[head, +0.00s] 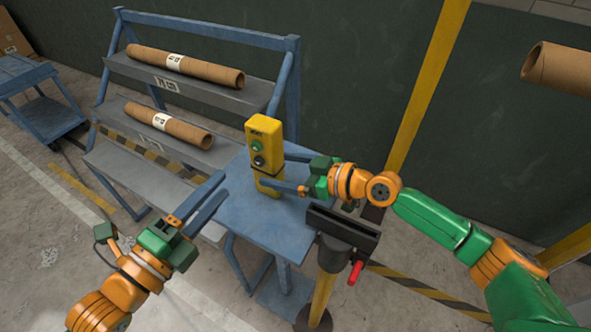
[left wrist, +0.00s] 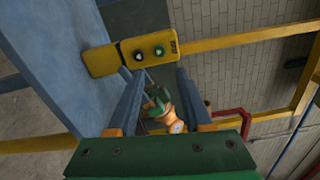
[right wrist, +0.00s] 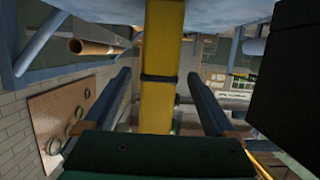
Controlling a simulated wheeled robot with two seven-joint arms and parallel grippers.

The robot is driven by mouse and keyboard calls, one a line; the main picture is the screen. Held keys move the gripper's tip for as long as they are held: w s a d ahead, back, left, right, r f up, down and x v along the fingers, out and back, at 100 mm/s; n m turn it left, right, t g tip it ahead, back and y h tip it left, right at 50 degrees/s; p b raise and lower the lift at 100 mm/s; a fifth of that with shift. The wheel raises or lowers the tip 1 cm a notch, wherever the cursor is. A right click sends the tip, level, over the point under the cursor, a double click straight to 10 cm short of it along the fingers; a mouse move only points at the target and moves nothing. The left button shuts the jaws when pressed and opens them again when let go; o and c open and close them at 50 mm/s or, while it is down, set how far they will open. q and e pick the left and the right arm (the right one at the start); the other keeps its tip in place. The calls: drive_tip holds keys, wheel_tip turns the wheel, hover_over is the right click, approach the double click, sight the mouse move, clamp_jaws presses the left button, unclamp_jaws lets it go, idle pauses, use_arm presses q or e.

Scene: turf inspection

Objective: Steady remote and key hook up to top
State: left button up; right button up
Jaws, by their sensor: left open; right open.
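The yellow remote (head: 264,165) stands upright on the blue table (head: 235,205). I cannot make out a separate key hook.
A blue rack (head: 290,75) with cardboard tubes on grey shelves stands behind at left. A black-topped stand (head: 343,228) on a yellow post with a red lever is close to my right forearm. Another tube (head: 562,68) shows at upper right. A blue cart (head: 45,110) is at far left.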

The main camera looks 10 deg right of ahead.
sight(268, 167)
drive_tip(key=x, duration=0.4)
use_arm(q)
drive_tip(key=shift+w+a+f, duration=0.1)
drive_tip(key=shift+w+a, duration=0.05)
use_arm(e)
drive_tip(key=shift+d, duration=0.1)
drive_tip(key=shift+c, duration=0.2)
drive_tip(key=c, duration=0.3)
clamp_jaws()
use_arm(q)
clamp_jaws()
idle(0.9)
